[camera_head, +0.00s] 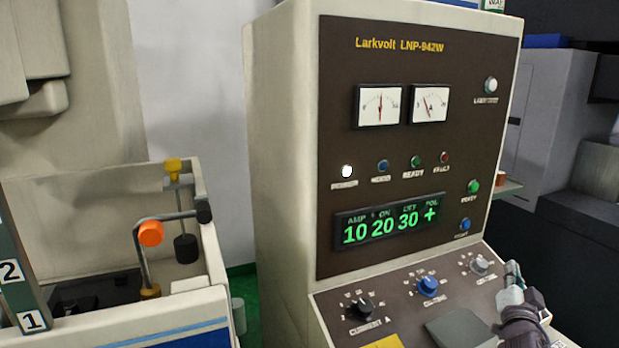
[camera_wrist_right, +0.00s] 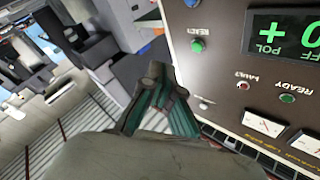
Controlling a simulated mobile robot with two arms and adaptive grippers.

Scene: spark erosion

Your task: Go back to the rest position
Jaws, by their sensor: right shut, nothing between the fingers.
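My right gripper (camera_head: 512,275) is at the lower right of the head view, in front of the right end of the sloping knob panel. Its fingers point up and are shut with nothing between them. In the right wrist view the closed fingers (camera_wrist_right: 155,75) stand beside the tilted console face. The console (camera_head: 285,150) is labelled Larkvolt LNP-942W. Its display (camera_head: 390,222) reads 10, 20, 30 and +. My left gripper is not in view.
The panel carries a black knob (camera_head: 360,308), a blue knob (camera_head: 428,286) and a pale knob (camera_head: 479,265) close to my right gripper. Grey cabinets (camera_head: 555,130) stand behind at right.

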